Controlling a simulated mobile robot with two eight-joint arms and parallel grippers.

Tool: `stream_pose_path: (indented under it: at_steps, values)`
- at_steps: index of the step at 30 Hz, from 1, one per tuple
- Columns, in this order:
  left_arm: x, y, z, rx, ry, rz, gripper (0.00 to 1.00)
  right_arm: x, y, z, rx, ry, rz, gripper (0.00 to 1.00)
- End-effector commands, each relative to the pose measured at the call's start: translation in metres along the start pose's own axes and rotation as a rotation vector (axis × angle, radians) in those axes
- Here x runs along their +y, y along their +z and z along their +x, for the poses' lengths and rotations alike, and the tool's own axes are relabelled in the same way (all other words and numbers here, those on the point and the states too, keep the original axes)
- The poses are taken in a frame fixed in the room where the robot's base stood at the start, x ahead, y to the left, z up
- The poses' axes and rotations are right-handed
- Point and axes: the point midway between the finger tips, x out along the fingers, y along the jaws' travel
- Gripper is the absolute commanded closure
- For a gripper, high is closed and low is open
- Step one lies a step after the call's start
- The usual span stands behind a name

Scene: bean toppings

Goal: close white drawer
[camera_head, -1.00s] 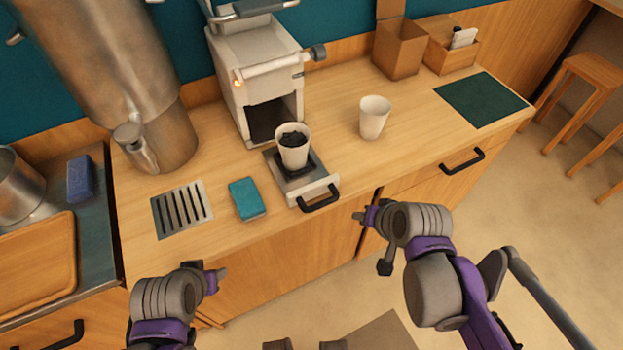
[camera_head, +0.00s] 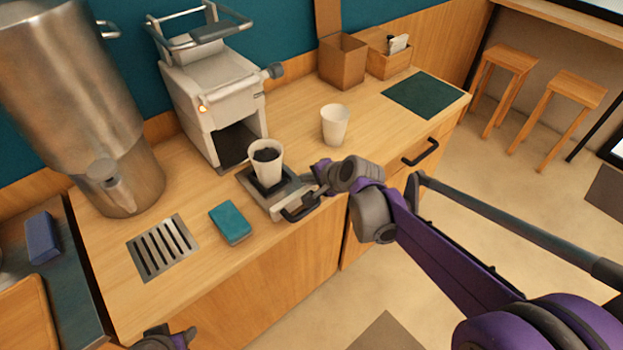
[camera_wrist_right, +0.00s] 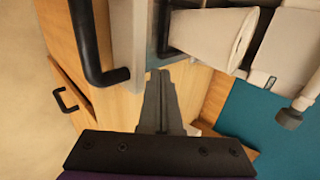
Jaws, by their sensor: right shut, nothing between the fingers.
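The white drawer (camera_head: 283,203) sticks out from the base of the white machine (camera_head: 205,100). Its front has a black handle (camera_head: 300,208), and a white cup with dark contents (camera_head: 267,165) stands upright on it. In the right wrist view the drawer front (camera_wrist_right: 128,45), handle (camera_wrist_right: 90,45) and cup (camera_wrist_right: 215,35) show just beyond the fingers. My right gripper (camera_head: 316,178) is shut and empty beside the right end of the drawer front; I cannot tell whether it touches. My left gripper (camera_head: 188,338) is partly in view at the bottom edge, away from the drawer; its jaws are unclear.
An empty white cup (camera_head: 335,125) stands right of the drawer. A teal sponge (camera_head: 230,222) and a slotted metal grate (camera_head: 162,248) lie to the left. A large metal urn (camera_head: 85,100) stands farther left.

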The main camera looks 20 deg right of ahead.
Motion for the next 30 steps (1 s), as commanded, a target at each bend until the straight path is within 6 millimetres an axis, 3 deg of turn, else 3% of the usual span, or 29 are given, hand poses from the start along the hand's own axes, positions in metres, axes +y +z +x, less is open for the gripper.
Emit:
stream_pose_path:
  at_steps: [3, 9, 24, 30]
  values:
    - [0.0, 0.002, 0.002, -0.001, 0.0, 0.0, 0.5, 0.0, 0.0, 0.022, -0.001, 0.0, -0.002, 1.0]
    - [0.0, 0.002, 0.003, -0.002, 0.0, 0.0, 0.5, 0.0, 0.0, 0.042, 0.001, 0.0, -0.002, 1.0]
    - [0.0, 0.003, 0.003, -0.002, 0.0, 0.0, 0.5, -0.001, 0.0, 0.047, 0.0, 0.001, -0.002, 1.0]
    - [0.0, 0.003, 0.004, -0.002, 0.0, 0.0, 0.5, -0.011, 0.001, 0.059, -0.002, 0.001, -0.002, 1.0]
